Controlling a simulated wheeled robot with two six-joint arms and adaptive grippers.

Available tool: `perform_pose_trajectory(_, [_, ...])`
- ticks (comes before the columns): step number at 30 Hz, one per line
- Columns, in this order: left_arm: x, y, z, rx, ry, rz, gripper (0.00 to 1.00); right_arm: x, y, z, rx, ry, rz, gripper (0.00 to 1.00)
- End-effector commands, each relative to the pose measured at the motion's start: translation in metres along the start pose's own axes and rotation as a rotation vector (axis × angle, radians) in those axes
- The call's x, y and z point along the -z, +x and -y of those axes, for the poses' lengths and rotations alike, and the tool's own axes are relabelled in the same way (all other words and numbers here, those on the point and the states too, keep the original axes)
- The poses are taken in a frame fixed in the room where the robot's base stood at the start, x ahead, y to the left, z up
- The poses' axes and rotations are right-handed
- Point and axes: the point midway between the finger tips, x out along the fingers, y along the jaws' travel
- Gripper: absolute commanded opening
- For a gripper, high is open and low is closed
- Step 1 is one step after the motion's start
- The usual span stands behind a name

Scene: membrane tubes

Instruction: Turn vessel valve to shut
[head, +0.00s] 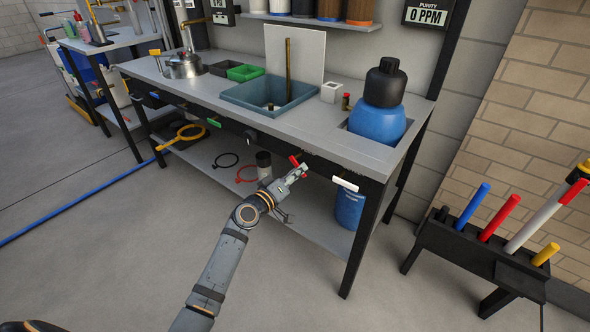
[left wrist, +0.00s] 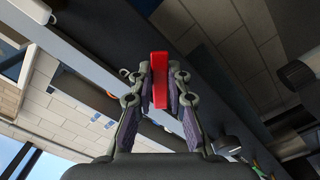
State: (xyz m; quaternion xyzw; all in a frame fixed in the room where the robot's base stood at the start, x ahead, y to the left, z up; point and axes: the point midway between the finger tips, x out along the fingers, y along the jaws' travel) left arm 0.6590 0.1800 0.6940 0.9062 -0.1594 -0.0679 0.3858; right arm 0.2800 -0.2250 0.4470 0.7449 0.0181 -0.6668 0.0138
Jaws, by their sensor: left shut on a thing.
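A red valve handle (head: 294,161) sits under the front edge of the grey bench. It also shows in the left wrist view (left wrist: 159,78), between the two fingers. My left gripper (head: 302,170) is shut on this red handle, with one finger on each side of it. The fingers show closely in the left wrist view (left wrist: 159,92). The valve body behind the handle is mostly hidden. No label showing which valve is the vessel valve can be read. My right gripper is not in view.
A white handle (head: 345,183) is right of the red one, and a green handle (head: 214,122) is further left along the front edge. The bench (head: 370,150) holds a blue vessel (head: 378,122) and a basin (head: 245,98). A tube rack (head: 470,245) stands at right.

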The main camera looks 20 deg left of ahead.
Motion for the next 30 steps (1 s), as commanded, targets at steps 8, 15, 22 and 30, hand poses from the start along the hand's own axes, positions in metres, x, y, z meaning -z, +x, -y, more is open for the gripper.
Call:
perform_pose_trajectory(8, [0.003, 0.000, -0.012, 0.001, -0.263, 0.000, 0.00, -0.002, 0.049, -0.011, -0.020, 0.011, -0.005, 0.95])
perform_pose_trajectory(15, [0.006, 0.000, -0.019, 0.001, -0.476, 0.001, 0.00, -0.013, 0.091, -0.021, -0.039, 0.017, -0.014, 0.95])
perform_pose_trajectory(22, [0.009, 0.000, -0.023, 0.001, -0.635, 0.000, 0.00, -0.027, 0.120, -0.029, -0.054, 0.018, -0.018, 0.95])
perform_pose_trajectory(30, [0.010, 0.000, -0.025, 0.001, -0.745, 0.000, 0.00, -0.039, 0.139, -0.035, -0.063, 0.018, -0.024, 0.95])
